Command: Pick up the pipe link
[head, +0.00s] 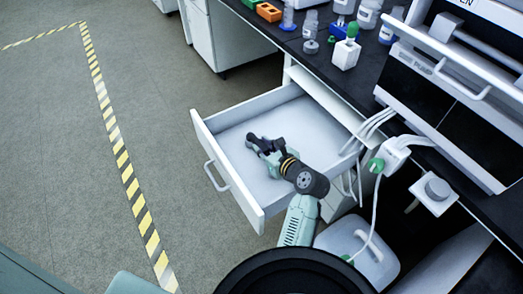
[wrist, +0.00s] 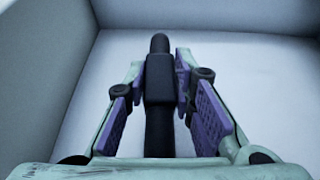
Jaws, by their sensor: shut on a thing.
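The pipe link (wrist: 158,82) is a dark, narrow piece with a thicker block in its middle. In the wrist view it lies lengthwise between the purple finger pads of my gripper (wrist: 160,85), which are closed against the thick block. Whether the link touches the drawer floor cannot be told.
The drawer's walls stand close around my gripper. A black bench (head: 335,80) with bottles and an instrument (head: 450,90) is at the right. Hoses and a white container (head: 355,250) are near my arm. The floor at left, with striped tape (head: 118,145), is clear.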

